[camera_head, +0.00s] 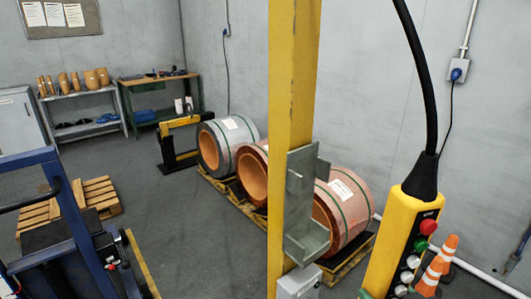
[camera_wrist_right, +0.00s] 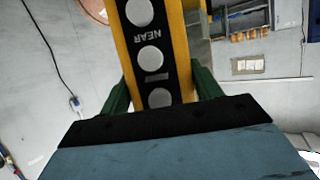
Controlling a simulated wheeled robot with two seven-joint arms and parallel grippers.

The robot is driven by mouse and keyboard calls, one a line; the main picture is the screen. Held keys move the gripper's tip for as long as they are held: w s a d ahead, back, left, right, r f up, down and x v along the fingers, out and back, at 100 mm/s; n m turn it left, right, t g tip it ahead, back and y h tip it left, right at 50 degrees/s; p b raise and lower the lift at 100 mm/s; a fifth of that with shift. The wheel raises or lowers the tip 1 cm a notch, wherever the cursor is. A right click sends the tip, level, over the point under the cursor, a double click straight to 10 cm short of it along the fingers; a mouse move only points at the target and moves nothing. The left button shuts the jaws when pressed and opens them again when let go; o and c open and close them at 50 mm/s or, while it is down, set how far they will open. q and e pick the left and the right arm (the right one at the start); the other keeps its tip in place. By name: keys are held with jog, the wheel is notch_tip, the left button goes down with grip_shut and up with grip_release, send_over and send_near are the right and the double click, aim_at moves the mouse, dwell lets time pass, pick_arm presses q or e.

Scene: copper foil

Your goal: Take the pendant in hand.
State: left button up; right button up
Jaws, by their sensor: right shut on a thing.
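The pendant (camera_head: 401,240) is a yellow control box hanging on a thick black cable at the right of the head view. A red button, a green button and several pale ones show on its dark face. It also shows in the right wrist view (camera_wrist_right: 157,50), with the word NEAR upside down on its face. My right gripper (camera_wrist_right: 160,82) is shut on the pendant there, one green finger at each side. In the head view only a bit of green finger shows at the pendant's lower left. My left gripper is not in view.
A yellow post (camera_head: 292,80) with a grey metal bracket (camera_head: 308,235) stands left of the pendant. Copper coils (camera_head: 345,200) lie on pallets behind it. A blue lift truck (camera_head: 75,235) is at the left. Grey floor (camera_head: 190,250) lies open between.

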aim_at(365, 280)
jog(key=w+a+m+h+b, duration=0.1)
jog(key=w+a+b, duration=0.1)
jog(key=shift+w+a+m+h, duration=0.25)
jog(key=shift+w+m+h, duration=0.05)
jog(key=shift+w+a+r+h, duration=0.3)
jog(key=shift+w+a+h, duration=0.05)
jog(key=shift+a+h, duration=0.1)
jog(key=w+a+n+g+y+p, duration=0.3)
jog(key=w+a+n+y+p, duration=0.1)
jog(key=a+n+y, duration=0.3)
jog(key=shift+w+a+f+n+y, duration=0.3)
jog(key=shift+a+y, duration=0.65)
jog(key=shift+a, duration=1.25)
